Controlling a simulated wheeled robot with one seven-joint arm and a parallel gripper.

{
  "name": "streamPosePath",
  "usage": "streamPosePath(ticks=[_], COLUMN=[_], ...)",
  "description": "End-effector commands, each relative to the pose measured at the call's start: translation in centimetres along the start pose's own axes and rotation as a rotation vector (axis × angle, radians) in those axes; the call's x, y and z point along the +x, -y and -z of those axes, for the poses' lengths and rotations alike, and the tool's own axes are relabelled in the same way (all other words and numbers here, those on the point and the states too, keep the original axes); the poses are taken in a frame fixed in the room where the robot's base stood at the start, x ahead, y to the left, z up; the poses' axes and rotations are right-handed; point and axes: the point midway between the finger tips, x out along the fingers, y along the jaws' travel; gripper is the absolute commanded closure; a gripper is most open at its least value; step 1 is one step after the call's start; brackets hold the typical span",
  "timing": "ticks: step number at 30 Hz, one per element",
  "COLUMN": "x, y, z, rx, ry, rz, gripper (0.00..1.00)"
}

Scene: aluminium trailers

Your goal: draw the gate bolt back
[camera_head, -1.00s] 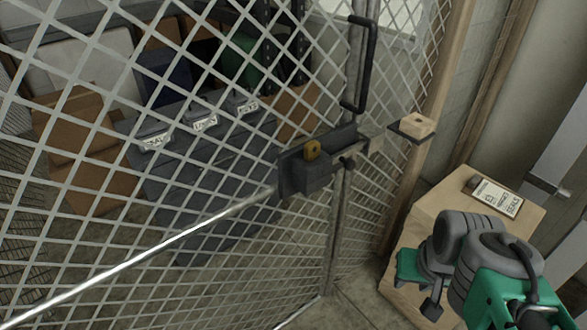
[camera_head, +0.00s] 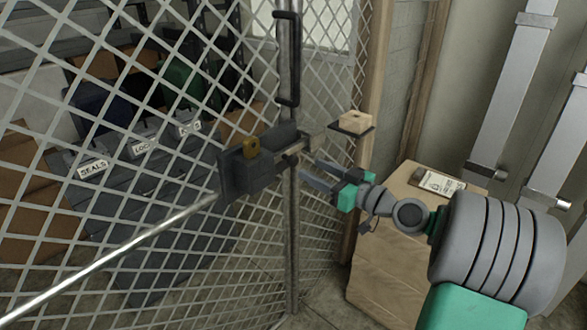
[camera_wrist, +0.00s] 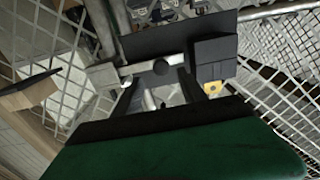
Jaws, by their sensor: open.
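The gate bolt is a pale metal bar (camera_head: 308,146) on a dark housing (camera_head: 262,168) on the mesh gate (camera_head: 120,240). Its dark knob (camera_head: 290,160) sticks out below the bar. In the wrist view the bar (camera_wrist: 140,68) and round knob (camera_wrist: 160,68) show between and beyond my fingertips (camera_wrist: 158,85). Contact with the knob cannot be told.
A black pull handle (camera_head: 288,60) stands above the bolt. A wooden block on a dark plate (camera_head: 355,122) juts out to the right. A wooden cabinet (camera_head: 385,265) with a labelled clipboard (camera_head: 438,182) stands below my arm. Labelled bins (camera_head: 95,168) sit behind the mesh.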

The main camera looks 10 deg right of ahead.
Motion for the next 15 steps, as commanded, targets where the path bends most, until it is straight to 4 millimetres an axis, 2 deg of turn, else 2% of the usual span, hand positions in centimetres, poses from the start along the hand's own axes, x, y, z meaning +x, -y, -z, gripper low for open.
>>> streamPosePath(ticks=[9,15], x=[5.6,7.5], y=[0.2,0.1], z=[0.5,0.3], rx=[-0.001,0.000], ry=[-0.003,-0.002], rz=[0.006,0.002], gripper=[0.51,0.51])
